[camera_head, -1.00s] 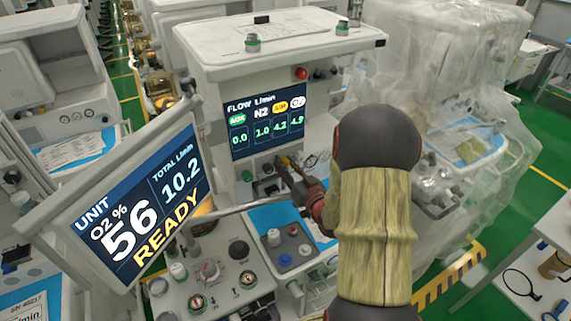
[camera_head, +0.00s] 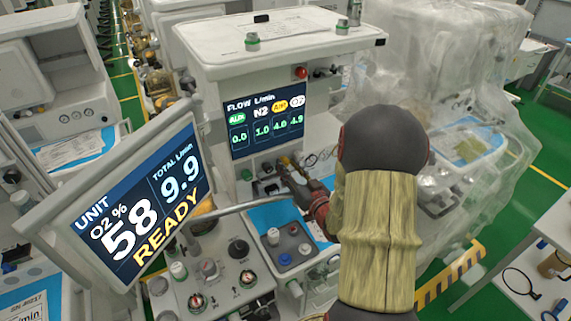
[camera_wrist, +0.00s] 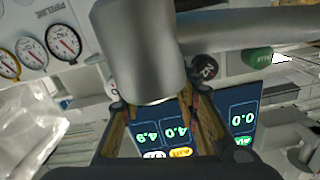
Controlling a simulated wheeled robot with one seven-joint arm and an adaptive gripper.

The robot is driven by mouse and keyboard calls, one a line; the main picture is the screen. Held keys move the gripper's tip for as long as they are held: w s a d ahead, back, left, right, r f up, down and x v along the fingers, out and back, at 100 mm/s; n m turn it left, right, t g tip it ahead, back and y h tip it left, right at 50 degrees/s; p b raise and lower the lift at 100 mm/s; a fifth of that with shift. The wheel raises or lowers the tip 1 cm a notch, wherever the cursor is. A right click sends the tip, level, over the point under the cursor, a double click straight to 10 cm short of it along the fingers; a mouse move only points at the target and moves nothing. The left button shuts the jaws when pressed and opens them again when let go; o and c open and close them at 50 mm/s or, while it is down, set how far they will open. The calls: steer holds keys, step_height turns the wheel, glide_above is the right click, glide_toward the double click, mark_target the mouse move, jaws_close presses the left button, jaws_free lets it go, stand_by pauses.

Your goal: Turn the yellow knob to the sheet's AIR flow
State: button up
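The flow display (camera_head: 266,119) faces me on the middle cart and reads 0.0, N2 1.0, AIR 4.0 and O2 4.9. It also shows upside down in the wrist view (camera_wrist: 240,122). The yellow knob (camera_head: 284,160) is in the row below the display, mostly covered by my gripper (camera_head: 287,170). My fingers appear closed around it, though their tips are hidden in the wrist view. The tilted unit screen (camera_head: 137,205) reads O2 58 %, total 9.9 L/min, READY. A partly visible sheet (camera_head: 25,306) lies at lower left; its AIR value is not readable.
A grey tube (camera_head: 240,205) runs close beside my gripper and crosses the wrist view (camera_wrist: 250,36). Dark knobs stand nearby. A plastic-covered cart (camera_head: 470,70) stands to the right. Another sheet (camera_head: 72,149) lies on the left cart. Gauges (camera_wrist: 47,48) show in the wrist view.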

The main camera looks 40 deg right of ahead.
steer(key=v, duration=1)
steer(key=shift+w, duration=0.15)
steer(key=w+a+r+n+g, duration=0.1)
steer(key=w+r+n+g, duration=0.1)
steer(key=w+r+g, duration=0.3)
steer(key=a+r+g, duration=0.2)
steer(key=a+r, duration=0.1)
steer(key=a, duration=0.4)
steer(key=s+a+r+n+g+y, duration=0.1)
steer(key=s+a+r+g+y, duration=0.1)
steer(key=s+a, duration=0.6)
steer(key=s+a+r+n+g+y, duration=0.1)
steer(key=s+a+r+g+y, duration=0.1)
steer(key=s+a, duration=0.6)
steer(key=a, duration=0.4)
steer(key=shift+a+n+g, duration=0.25)
steer(key=shift+n+g, duration=0.15)
